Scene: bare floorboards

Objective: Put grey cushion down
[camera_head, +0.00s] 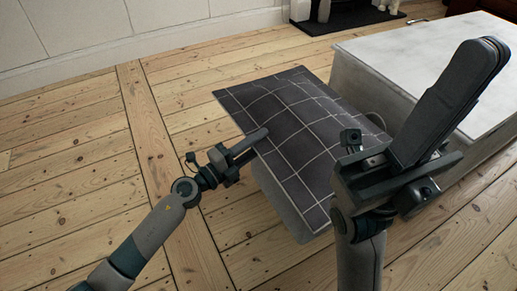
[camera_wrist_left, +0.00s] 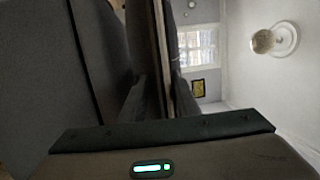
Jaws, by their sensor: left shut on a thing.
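The grey cushion (camera_head: 290,125) is a flat dark grey square with a pale grid, seen from above in the middle of the head view. My left gripper (camera_head: 256,139) is at its left edge and is shut on it. In the left wrist view its fingers (camera_wrist_left: 160,95) stand on both sides of a thin edge. My right gripper (camera_head: 455,100) is raised at the right, over the near end of the white block and apart from the cushion. Its fingers overlap in the picture, so I cannot tell their opening.
A large white block (camera_head: 400,50) with a flat top stands right behind the cushion. A plain grey surface (camera_head: 285,205) shows below the cushion's near edge. Bare floorboards (camera_head: 80,150) are clear at the left. A white wall (camera_head: 130,30) and a dark hearth (camera_head: 345,20) are at the back.

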